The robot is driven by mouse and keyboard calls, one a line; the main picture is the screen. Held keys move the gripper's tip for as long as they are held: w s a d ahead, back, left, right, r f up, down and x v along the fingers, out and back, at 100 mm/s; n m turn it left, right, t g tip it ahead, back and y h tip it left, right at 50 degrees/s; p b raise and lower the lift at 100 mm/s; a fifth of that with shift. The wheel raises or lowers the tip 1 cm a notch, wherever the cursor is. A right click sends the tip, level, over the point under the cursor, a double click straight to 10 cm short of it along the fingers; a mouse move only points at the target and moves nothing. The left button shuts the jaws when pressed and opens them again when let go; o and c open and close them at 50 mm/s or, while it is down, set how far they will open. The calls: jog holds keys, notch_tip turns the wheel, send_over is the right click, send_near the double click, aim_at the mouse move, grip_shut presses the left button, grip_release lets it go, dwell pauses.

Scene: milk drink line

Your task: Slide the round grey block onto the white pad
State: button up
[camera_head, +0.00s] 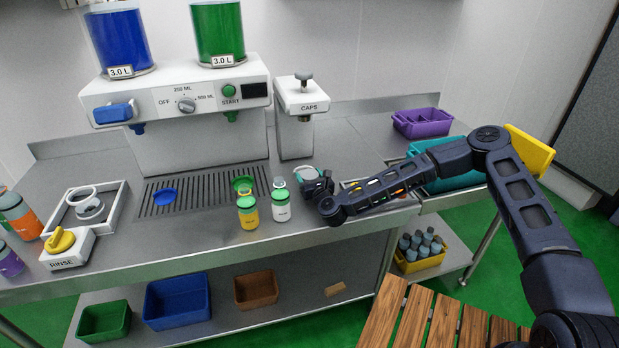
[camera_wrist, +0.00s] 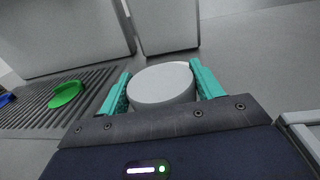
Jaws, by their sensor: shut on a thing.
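The round grey block (camera_wrist: 160,86) is pale and flat-topped, and it sits between the teal fingers of my gripper (camera_wrist: 162,88) in the wrist view. My gripper (camera_head: 306,174) is shut on it, with a finger on each side. In the head view the gripper is low over the steel counter, in front of the caps dispenser (camera_head: 303,98), and the block is small and partly hidden by the fingers. I cannot make out a separate white pad in either view; it may be hidden.
A white bottle (camera_head: 281,208) and a yellow bottle (camera_head: 248,215) stand close left of my gripper. A purple bin (camera_head: 422,126) and teal bin (camera_head: 455,182) are at the right.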

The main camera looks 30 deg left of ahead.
jog(key=shift+w+d+x, duration=0.1)
jog(key=shift+w+x, duration=0.05)
jog(key=shift+x, duration=1.35)
jog(key=shift+w+d+x, duration=0.1)
jog(key=shift+x, duration=1.35)
jog(key=shift+w+a, duration=0.3)
jog(key=shift+a, duration=0.05)
jog(key=o, duration=1.2)
jog(key=shift+v, duration=8.9)
